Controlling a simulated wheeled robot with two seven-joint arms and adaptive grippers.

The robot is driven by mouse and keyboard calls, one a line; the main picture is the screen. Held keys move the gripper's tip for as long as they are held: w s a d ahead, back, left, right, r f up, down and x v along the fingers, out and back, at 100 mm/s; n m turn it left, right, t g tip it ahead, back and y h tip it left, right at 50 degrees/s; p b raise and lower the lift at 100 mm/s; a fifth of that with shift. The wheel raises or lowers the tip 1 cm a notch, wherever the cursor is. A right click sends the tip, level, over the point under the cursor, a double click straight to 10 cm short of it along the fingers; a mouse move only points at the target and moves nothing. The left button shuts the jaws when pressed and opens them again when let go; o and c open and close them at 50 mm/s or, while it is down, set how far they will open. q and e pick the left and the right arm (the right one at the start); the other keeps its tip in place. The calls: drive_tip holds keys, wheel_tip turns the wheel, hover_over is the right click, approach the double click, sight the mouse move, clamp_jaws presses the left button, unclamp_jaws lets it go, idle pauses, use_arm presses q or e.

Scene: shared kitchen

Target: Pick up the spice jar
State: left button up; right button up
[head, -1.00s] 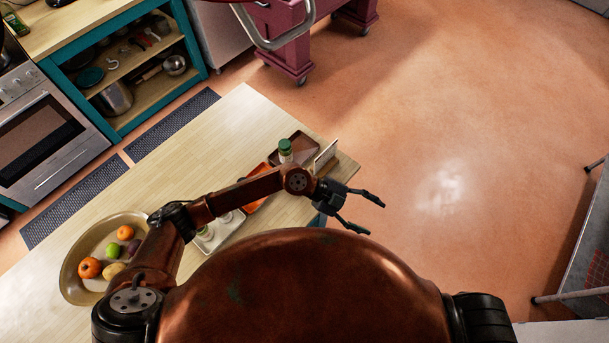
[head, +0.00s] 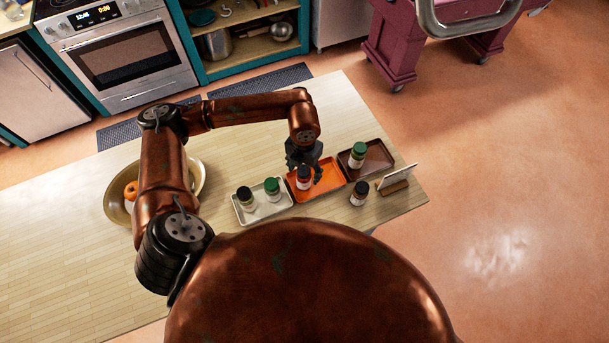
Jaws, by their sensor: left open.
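Several spice jars stand upright on the table. A black-lidded jar (head: 245,199) and a green-lidded jar (head: 272,188) are on the white tray (head: 284,203). A jar with a white label (head: 304,184) is on the orange tray (head: 328,182). Another green-lidded jar (head: 357,155) is on the brown tray (head: 380,157), and a dark-lidded jar (head: 359,193) stands on the bare wood. My left gripper (head: 304,171) is open, pointing down over the orange tray, with its fingers around or just above that jar's top. Contact cannot be told. My right gripper is out of view.
The wooden table (head: 70,225) is clear at left. A bowl (head: 113,205) with an orange fruit is partly behind my left arm. A small stand with a white card (head: 397,177) is near the table's right end. A stove (head: 120,55) and a purple cart (head: 410,45) stand beyond.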

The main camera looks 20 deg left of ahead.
sight(304, 180)
use_arm(q)
wheel_tip(304, 180, down, 7)
drive_tip(key=shift+w+a+p, duration=0.1)
drive_tip(key=shift+w+p, duration=0.05)
drive_tip(key=shift+p, duration=0.8)
drive_tip(key=shift+f, duration=0.3)
drive_tip(key=shift+c, duration=0.3)
drive_tip(key=c, duration=1.4)
drive_tip(key=shift+w+r, duration=0.1)
